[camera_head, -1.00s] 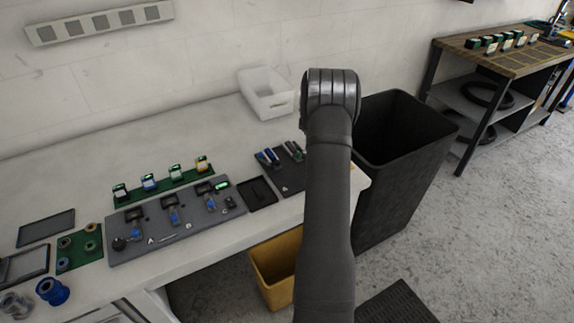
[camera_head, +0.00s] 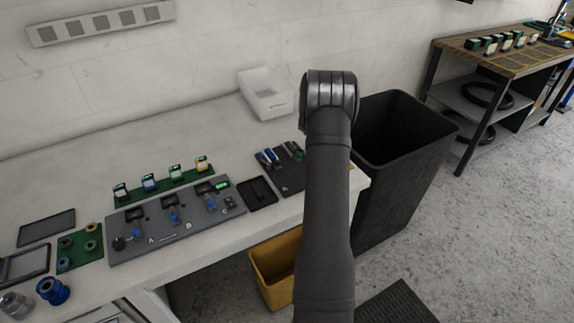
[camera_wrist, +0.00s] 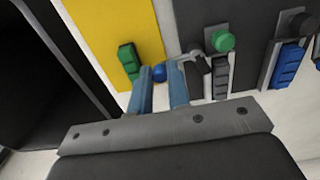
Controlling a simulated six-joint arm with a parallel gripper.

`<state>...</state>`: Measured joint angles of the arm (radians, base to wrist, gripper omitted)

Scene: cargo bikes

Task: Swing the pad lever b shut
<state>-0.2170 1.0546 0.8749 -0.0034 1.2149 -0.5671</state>
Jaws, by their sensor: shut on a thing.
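In the wrist view, my gripper (camera_wrist: 160,80) has its two blue-grey fingers around a blue ball knob (camera_wrist: 160,72) at the end of a grey metal lever arm (camera_wrist: 186,62). The arm reaches right towards a dark ribbed block (camera_wrist: 220,78). A green knob (camera_wrist: 222,42) stands just above that block. I cannot read a letter that marks this lever as pad lever b. In the head view my own arm hides the gripper and the lever.
A blue ribbed block (camera_wrist: 289,65) is at the right. In the head view, a dark tool mat (camera_head: 290,184) and a black bin (camera_head: 410,170) flank my arm. A grey board (camera_head: 160,246) lies left.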

